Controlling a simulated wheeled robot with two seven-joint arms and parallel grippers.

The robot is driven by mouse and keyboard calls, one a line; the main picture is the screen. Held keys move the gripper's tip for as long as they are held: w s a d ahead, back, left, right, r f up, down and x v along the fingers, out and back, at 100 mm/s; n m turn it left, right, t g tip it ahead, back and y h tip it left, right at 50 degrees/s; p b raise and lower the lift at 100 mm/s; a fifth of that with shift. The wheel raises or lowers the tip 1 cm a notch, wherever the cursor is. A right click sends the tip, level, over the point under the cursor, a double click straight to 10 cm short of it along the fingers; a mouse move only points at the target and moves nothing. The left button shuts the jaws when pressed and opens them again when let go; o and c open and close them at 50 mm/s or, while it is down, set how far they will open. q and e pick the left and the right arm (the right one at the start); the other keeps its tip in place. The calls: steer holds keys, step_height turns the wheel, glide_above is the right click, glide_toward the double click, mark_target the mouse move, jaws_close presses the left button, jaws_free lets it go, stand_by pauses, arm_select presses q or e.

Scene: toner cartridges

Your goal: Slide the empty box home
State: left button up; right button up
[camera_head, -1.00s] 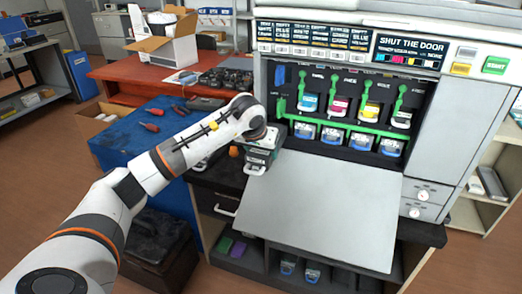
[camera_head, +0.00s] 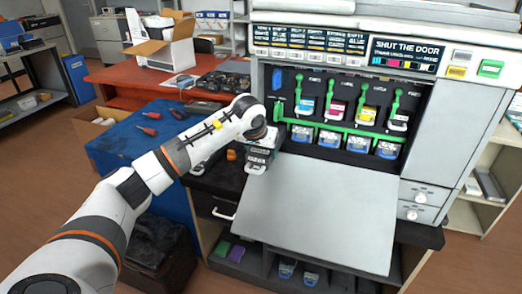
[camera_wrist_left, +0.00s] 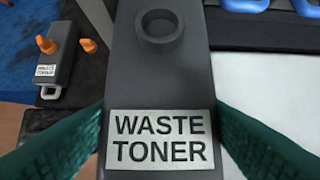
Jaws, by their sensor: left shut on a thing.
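My left gripper (camera_head: 262,146) is shut on a dark grey waste toner box (camera_head: 259,157), at the left front corner of the open printer (camera_head: 410,120). In the left wrist view the box (camera_wrist_left: 158,75) has a round raised port with no cap in it and a WASTE TONER label. The green fingers (camera_wrist_left: 160,135) sit on both sides of it. A second waste toner box (camera_wrist_left: 62,62) with orange caps stands on the dark surface to its left. In the head view its orange cap (camera_head: 232,154) shows behind my gripper. My right gripper is not in view.
The printer's door (camera_head: 320,215) is folded down flat. Green levers and coloured cartridges (camera_head: 335,108) fill the bay, with blue-handled units (camera_head: 330,138) below. A display (camera_head: 408,54) reads SHUT THE DOOR. A blue-covered table (camera_head: 125,150) with red-handled tools stands at left.

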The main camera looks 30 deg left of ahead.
arm_select(q)
steer(key=shift+w, duration=0.15)
steer(key=shift+w+a, duration=0.25)
steer(key=shift+w, duration=0.75)
steer(key=shift+w+a, duration=0.25)
steer(key=shift+w, duration=0.65)
steer(key=o, duration=1.7)
steer(key=shift+f, duration=0.1)
